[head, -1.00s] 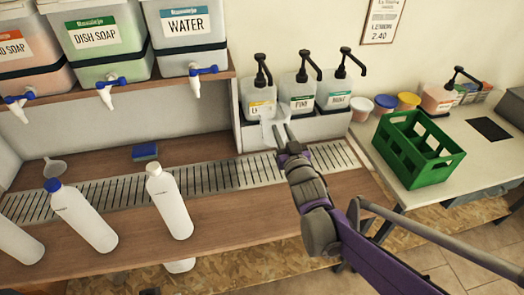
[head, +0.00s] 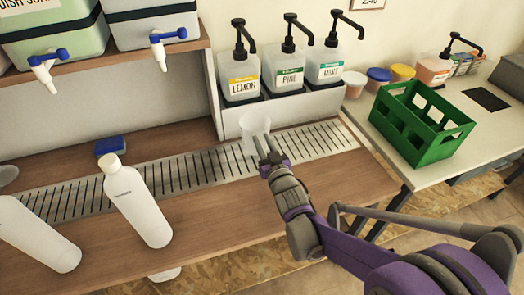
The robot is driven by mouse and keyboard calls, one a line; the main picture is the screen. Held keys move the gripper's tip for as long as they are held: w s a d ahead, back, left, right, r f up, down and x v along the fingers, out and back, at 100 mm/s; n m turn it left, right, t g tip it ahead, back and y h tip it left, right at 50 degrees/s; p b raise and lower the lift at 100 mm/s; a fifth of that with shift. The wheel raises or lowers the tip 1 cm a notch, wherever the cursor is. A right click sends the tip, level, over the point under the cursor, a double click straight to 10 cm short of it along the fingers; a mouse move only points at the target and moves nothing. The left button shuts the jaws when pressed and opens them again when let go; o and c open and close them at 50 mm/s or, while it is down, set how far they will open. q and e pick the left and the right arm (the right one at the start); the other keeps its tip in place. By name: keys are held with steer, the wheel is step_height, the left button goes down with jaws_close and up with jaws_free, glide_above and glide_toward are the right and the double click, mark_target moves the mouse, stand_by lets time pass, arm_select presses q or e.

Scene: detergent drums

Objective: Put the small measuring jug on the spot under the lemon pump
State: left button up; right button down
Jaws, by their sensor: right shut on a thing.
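The small measuring jug (head: 254,126) is a translucent white cup. My right gripper (head: 268,149) is shut on it and holds it in front of the pump rack, over the back part of the drip grate (head: 205,165). I cannot tell whether its base touches the grate. The lemon pump bottle (head: 243,78), with a yellow label and black pump head, stands leftmost in the white rack, behind and slightly left of the jug. The spot under its nozzle cannot be made out. My left gripper is not in view.
Pine (head: 289,70) and mint (head: 328,68) pump bottles stand right of lemon. A white bottle (head: 138,205) and a blue sponge (head: 110,146) are to the left. A green crate (head: 420,123) stands on the right table. The grate right of the jug is clear.

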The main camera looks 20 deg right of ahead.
steer(key=shift+f+b, duration=0.4)
steer(key=shift+f, duration=1.2)
steer(key=shift+f, duration=0.15)
steer(key=c, duration=0.7)
jaws_free()
steer(key=shift+r, duration=0.25)
steer(key=s, duration=1.2)
steer(key=shift+d+p, duration=0.2)
steer(key=shift+p, duration=0.2)
